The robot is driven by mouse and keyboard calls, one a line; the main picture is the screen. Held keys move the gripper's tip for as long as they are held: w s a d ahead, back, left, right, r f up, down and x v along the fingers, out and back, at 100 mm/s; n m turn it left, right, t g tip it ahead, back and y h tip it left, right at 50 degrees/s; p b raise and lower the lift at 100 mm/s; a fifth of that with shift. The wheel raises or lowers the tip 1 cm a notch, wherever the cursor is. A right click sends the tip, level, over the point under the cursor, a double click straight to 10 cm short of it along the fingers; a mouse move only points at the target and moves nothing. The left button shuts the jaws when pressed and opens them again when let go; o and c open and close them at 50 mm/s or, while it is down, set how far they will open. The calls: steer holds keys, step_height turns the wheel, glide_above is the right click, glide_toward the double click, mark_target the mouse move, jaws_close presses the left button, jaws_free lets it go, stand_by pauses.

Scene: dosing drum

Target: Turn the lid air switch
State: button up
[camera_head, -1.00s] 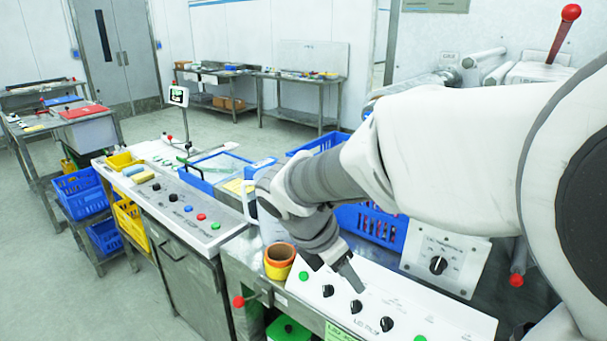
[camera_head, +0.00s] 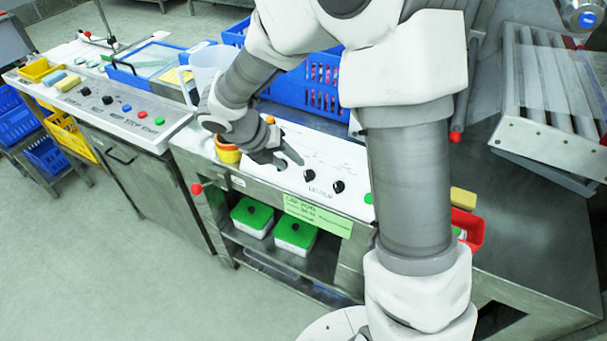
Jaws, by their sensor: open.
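The white sloped control panel (camera_head: 345,160) on the steel bench carries a row of black rotary knobs. Two show clearly, a middle knob (camera_head: 309,175) and a right knob (camera_head: 338,186). Small lettering beside them seems to begin with "LID", but I cannot tell which knob it names. My gripper (camera_head: 290,163) is open over the left part of the panel, to the left of the middle knob. It partly hides the left knob, and I cannot tell whether the fingers touch it. Nothing shows held.
Orange and yellow cups (camera_head: 228,152) stand at the panel's left end, near a clear jug (camera_head: 207,68). A blue crate (camera_head: 318,82) is behind the panel. Green-lidded boxes (camera_head: 295,234) sit on the shelf below. A red-knobbed lever (camera_head: 196,188) sticks out at the bench front.

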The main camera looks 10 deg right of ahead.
mark_target(305, 175)
steer(key=b+x, duration=0.1)
steer(key=x, duration=0.7)
steer(key=shift+f, duration=0.15)
jaws_close()
